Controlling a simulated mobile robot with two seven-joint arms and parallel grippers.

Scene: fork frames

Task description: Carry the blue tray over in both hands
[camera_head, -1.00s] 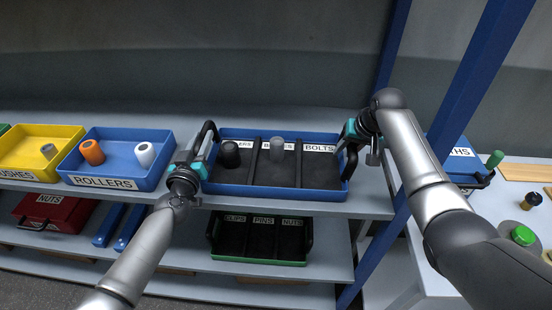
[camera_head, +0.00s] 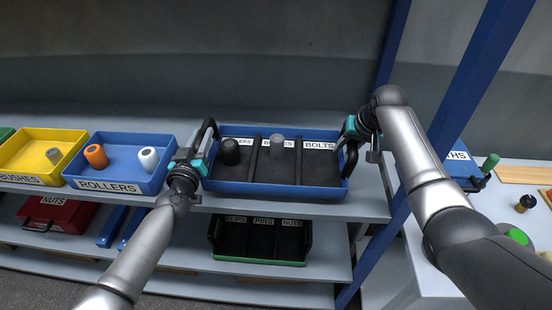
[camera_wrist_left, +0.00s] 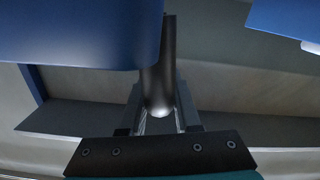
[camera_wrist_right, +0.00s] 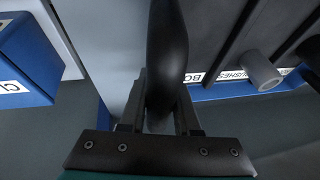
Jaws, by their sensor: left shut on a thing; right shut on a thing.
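The blue tray (camera_head: 275,189) has a dark inside split into three labelled compartments and a black handle at each end. A black roller (camera_head: 230,152) stands in its left compartment and a grey cylinder (camera_head: 277,146) in the middle one; the right one, labelled BOLTS, looks empty. My left gripper (camera_head: 201,160) is shut on the left handle, which shows in the left wrist view (camera_wrist_left: 159,75). My right gripper (camera_head: 352,146) is shut on the right handle, also in the right wrist view (camera_wrist_right: 166,55). The tray looks level at the upper shelf; I cannot tell whether it touches it.
A blue ROLLERS bin (camera_head: 120,183) and a yellow bin (camera_head: 30,162) stand left on the upper shelf (camera_head: 370,207). A green-rimmed black tray (camera_head: 260,260) and a red box (camera_head: 60,215) sit below. A blue post (camera_head: 480,80) and a blue bin (camera_head: 455,158) are right.

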